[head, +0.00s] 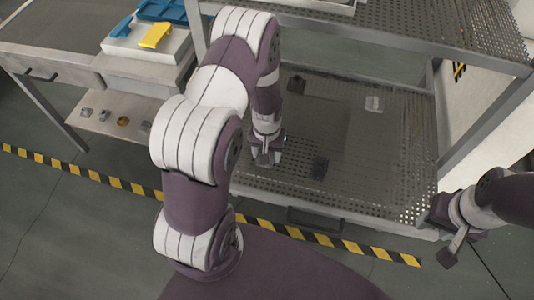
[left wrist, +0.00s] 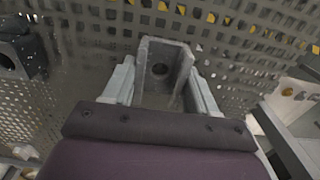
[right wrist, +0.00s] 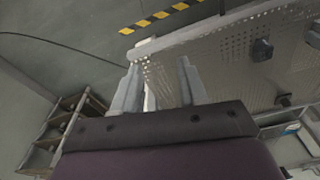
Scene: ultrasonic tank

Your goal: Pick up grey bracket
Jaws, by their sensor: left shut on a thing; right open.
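The grey bracket (left wrist: 165,62), a U-shaped piece with a round hole, sits between the two fingers of my left gripper (left wrist: 163,95) in the left wrist view. The fingers are shut on its sides, and perforated metal lies behind it. In the head view my left gripper (head: 267,158) is low over the left part of the perforated lower shelf (head: 385,165); the bracket is hard to make out there. I cannot tell whether it touches the shelf. My right gripper (head: 452,245) is open and empty, off the shelf's front right corner. Its spread fingers show in the right wrist view (right wrist: 160,88).
The upper shelf (head: 400,30) overhangs the back. Small parts lie on a low left shelf (head: 105,122).

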